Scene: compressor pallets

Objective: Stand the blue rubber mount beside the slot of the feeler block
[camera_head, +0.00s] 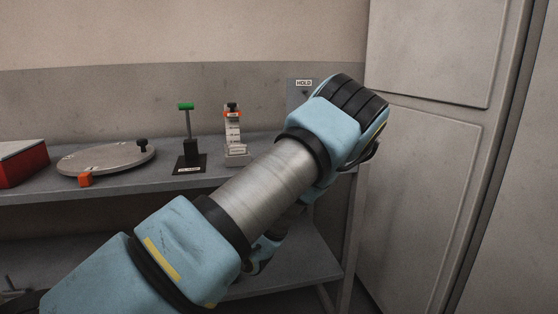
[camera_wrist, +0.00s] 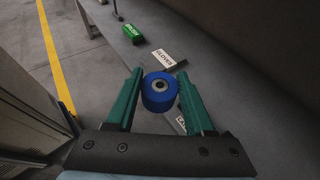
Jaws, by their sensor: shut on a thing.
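The blue rubber mount (camera_wrist: 158,100) is a short blue cylinder with a dark hole in its end face. My gripper (camera_wrist: 160,74) is shut on it, with one teal finger on each side near the tips. The mount appears held above the grey bench surface in the wrist view. In the head view my own arm crosses the bench, and I cannot make out the gripper or the mount there. I cannot tell for sure which thing is the feeler block; no slot shows clearly. A pale labelled plate (camera_wrist: 167,59) lies just beyond the mount.
A HOLD sign (camera_head: 304,83) is behind. A tall cabinet (camera_head: 420,190) stands right.

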